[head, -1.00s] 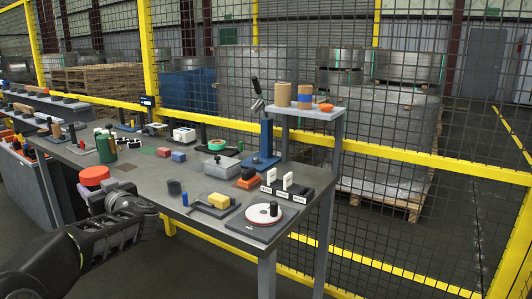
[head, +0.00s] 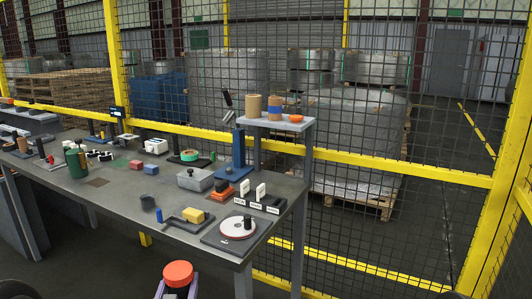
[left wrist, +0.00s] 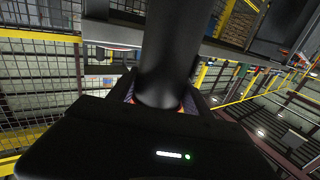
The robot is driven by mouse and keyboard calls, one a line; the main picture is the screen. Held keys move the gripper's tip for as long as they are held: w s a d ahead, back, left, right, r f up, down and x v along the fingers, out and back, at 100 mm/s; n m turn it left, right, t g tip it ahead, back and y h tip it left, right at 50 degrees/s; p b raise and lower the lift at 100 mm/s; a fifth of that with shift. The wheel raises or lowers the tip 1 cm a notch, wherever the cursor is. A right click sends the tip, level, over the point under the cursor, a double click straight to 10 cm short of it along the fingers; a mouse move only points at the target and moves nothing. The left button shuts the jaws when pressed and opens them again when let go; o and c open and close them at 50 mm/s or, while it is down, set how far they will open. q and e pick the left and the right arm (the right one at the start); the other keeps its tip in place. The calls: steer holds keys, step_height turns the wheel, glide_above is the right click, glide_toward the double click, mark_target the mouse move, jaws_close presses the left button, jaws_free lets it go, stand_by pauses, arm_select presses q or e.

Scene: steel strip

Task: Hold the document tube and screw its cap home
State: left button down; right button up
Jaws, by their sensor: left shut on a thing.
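The document tube shows as a dark cylinder (head: 177,292) at the bottom of the head view, in front of the table's edge. An orange-red cap (head: 178,273) sits at its top end. How far the cap is seated I cannot tell. My left gripper (head: 176,288) is shut on the tube just below the cap, with a finger on either side. In the left wrist view the black tube (left wrist: 168,50) stands between the fingers and runs up out of the picture. My right gripper is not in view.
The grey table (head: 110,205) holds a white-red disc (head: 237,228), a yellow block (head: 193,215), a grey box (head: 195,180) and a green container (head: 76,162). A raised shelf (head: 275,124) stands at the right corner. A yellow-framed mesh fence (head: 400,170) runs behind. Floor right of the table is clear.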

arm_select(q)
steer(key=shift+s+d+f+m+h+p, duration=0.35)
steer(key=shift+s+d+f+h, duration=0.25)
steer(key=shift+s+d, duration=0.3)
steer(key=shift+d+p, duration=0.25)
steer(key=shift+p, duration=0.05)
steer(key=s+d+f+m+g+h, duration=0.2)
steer(key=s+d+f+m+h, duration=0.1)
steer(key=d, duration=0.4)
steer(key=s+d+f+m+g+h, duration=0.2)
steer(key=s+d+f+m+h, duration=0.1)
steer(key=s+d+m+h, duration=0.2)
steer(key=s+d+h, duration=0.2)
steer(key=d+h, duration=0.1)
steer(key=shift+s+d+f, duration=0.2)
steer(key=shift+s+f, duration=0.1)
steer(key=shift+f, duration=0.1)
